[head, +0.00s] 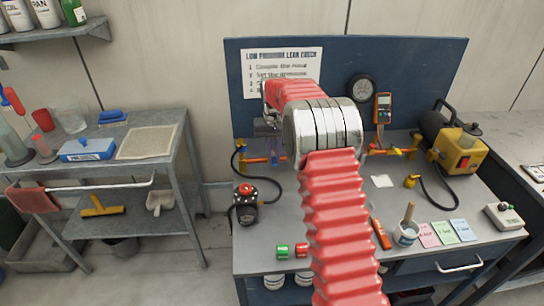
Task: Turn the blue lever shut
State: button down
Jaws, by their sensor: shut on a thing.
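My gripper (269,133) shows only in part, behind and to the left of my red-sleeved arm, low over the pipework at the back of the bench. It is shut on the blue lever (279,151), of which a small blue piece shows just below the jaws. The orange and brass pipework (255,160) runs left of the lever. The arm hides the middle of this pipework, and more orange and brass fittings (400,151) show to the right. The lever's exact angle cannot be told.
A round black-and-red device (246,203) with a hose stands on the bench (265,231) at left. A yellow pump (458,150) stands at right. An orange meter (382,107) and a dark gauge (362,88) are on the blue back panel (420,75). A cup (405,234) stands at front right.

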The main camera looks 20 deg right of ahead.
aim_at(273, 160)
jog(key=shift+w+a+r, duration=0.1)
jog(key=shift+w, duration=0.1)
jog(key=c, duration=1.9)
grip_release()
jog(key=shift+c, duration=0.2)
jog(key=shift+o, duration=1.1)
jog(key=shift+s, duration=0.1)
notch_tip(273, 160, up, 14)
jog(key=shift+f, duration=0.25)
